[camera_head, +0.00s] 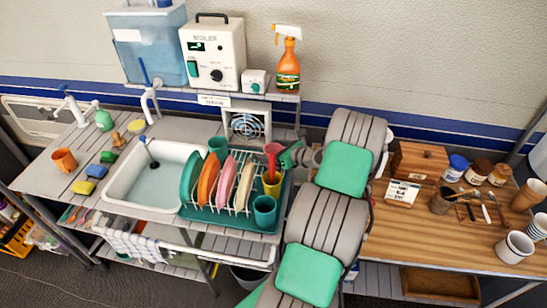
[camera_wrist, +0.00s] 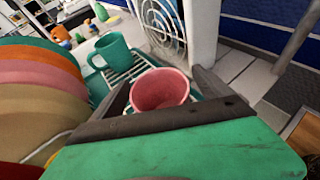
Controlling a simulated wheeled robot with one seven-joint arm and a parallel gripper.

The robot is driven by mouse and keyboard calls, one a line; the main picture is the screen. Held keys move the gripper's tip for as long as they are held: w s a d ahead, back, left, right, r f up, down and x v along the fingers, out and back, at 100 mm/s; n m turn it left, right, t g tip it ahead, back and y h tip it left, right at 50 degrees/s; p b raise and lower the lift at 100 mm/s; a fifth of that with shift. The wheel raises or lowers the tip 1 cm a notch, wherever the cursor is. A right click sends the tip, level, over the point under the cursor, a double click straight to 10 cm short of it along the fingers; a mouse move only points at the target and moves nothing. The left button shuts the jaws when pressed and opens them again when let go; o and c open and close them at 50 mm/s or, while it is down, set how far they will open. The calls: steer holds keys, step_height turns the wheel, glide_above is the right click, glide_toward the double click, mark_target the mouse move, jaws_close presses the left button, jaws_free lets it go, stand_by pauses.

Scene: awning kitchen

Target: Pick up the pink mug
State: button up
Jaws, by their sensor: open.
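The pink mug (camera_head: 272,149) is at the back right of the dish rack (camera_head: 233,215), above a yellow cup (camera_head: 271,188) in the head view. In the wrist view the pink mug (camera_wrist: 160,90) shows its round open rim towards the camera. My gripper (camera_wrist: 159,82) is open, with one dark finger on each side of the mug. I cannot tell whether either finger touches it. In the head view my gripper (camera_head: 290,156) comes in from the right of the mug. The mug's lower part is partly hidden.
Several coloured plates (camera_head: 228,178) stand in the rack, left of the mug. A teal mug (camera_wrist: 112,52) is close behind it and another teal cup (camera_head: 264,210) stands in front. A vent fan (camera_head: 248,125) and shelf post are behind. The sink (camera_head: 155,178) lies left.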

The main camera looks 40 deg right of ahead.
steer(key=shift+w+f, duration=0.15)
steer(key=shift+w, duration=0.25)
steer(key=shift+c, duration=0.6)
steer(key=c, duration=1.4)
